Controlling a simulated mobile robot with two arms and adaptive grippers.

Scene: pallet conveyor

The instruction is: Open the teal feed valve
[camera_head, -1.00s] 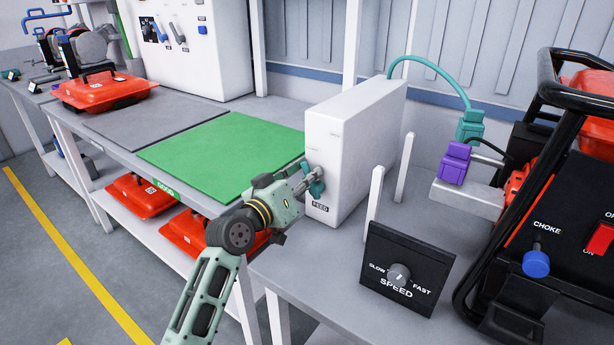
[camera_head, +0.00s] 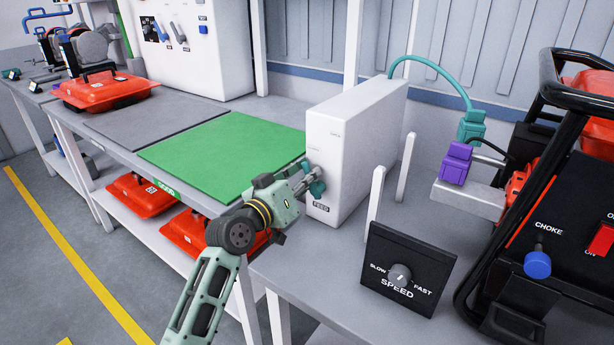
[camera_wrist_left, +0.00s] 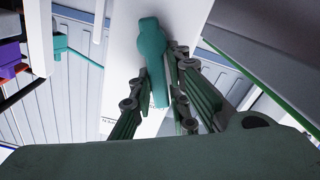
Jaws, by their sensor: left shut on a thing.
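The teal feed valve (camera_head: 317,187) is a small handle on the front face of a white box (camera_head: 347,135), above a FEED label. In the left wrist view the teal handle (camera_wrist_left: 152,58) shows as a round hub with a long lever. My left gripper (camera_head: 308,186) is at the valve in the head view. In the left wrist view its fingers (camera_wrist_left: 158,95) stand on both sides of the lever, shut on it. The gripper partly hides the valve in the head view. My right gripper is not in view.
A black SPEED panel (camera_head: 404,270) with a grey knob stands right of the box. White posts (camera_head: 373,200) stand between them. A black-framed machine (camera_head: 565,240) with a CHOKE knob is at the right. A green mat (camera_head: 222,150) lies left of the box.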

